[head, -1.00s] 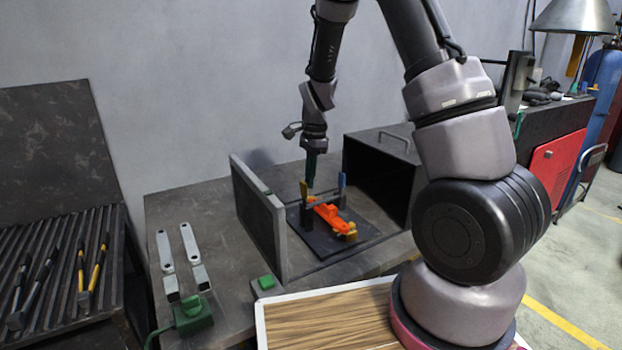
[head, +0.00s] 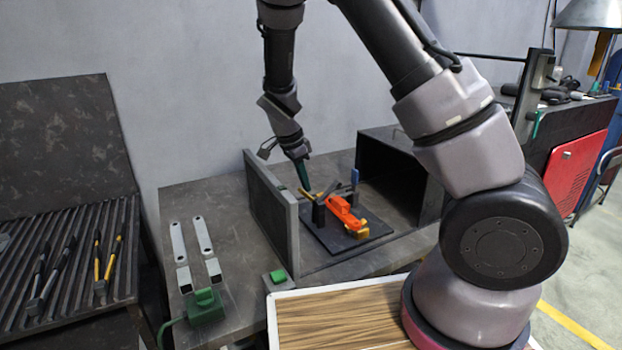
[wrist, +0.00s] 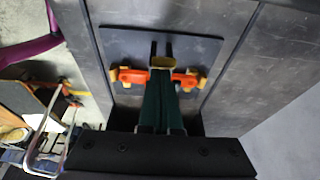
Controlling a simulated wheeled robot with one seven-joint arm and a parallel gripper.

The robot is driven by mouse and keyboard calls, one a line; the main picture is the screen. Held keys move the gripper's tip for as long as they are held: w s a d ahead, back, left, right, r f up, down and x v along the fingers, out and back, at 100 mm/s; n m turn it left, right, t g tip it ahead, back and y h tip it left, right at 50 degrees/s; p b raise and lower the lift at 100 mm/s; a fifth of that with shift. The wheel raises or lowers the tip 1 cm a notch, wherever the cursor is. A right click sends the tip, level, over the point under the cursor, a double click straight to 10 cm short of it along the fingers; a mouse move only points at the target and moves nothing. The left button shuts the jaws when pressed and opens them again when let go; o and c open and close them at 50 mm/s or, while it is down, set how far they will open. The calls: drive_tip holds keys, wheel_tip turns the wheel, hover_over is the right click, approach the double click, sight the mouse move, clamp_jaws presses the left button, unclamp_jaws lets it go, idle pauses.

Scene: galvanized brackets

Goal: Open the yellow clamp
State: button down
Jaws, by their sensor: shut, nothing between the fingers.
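The yellow clamp's handle (head: 308,194) is at the left of the dark fixture plate, leaning over to the left. A dark arm beside it is tilted up. My gripper (head: 306,184) is shut and empty, its green fingers pointing down at the yellow handle; whether they touch it I cannot tell. In the wrist view the green fingers (wrist: 163,100) end close to a yellow tip (wrist: 162,62). An orange part (head: 342,212) with yellow-brown ends lies on the plate, and shows partly behind the fingers in the wrist view (wrist: 132,77).
A second clamp with a blue handle (head: 355,177) stands upright at the right. A grey upright panel (head: 272,210) borders the fixture on the left and a dark box (head: 400,172) on the right.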

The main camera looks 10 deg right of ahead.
drive_tip(key=shift+s+a+f, duration=0.3)
drive_tip(key=shift+a+f, duration=0.6)
drive_tip(key=shift+f, duration=0.05)
drive_tip(key=shift+s+a+f, duration=0.25)
drive_tip(key=shift+a+f, duration=0.65)
drive_tip(key=shift+f, duration=0.05)
drive_tip(key=v, duration=1)
drive_tip(key=shift+a+r, duration=0.2)
drive_tip(key=shift+r, duration=0.15)
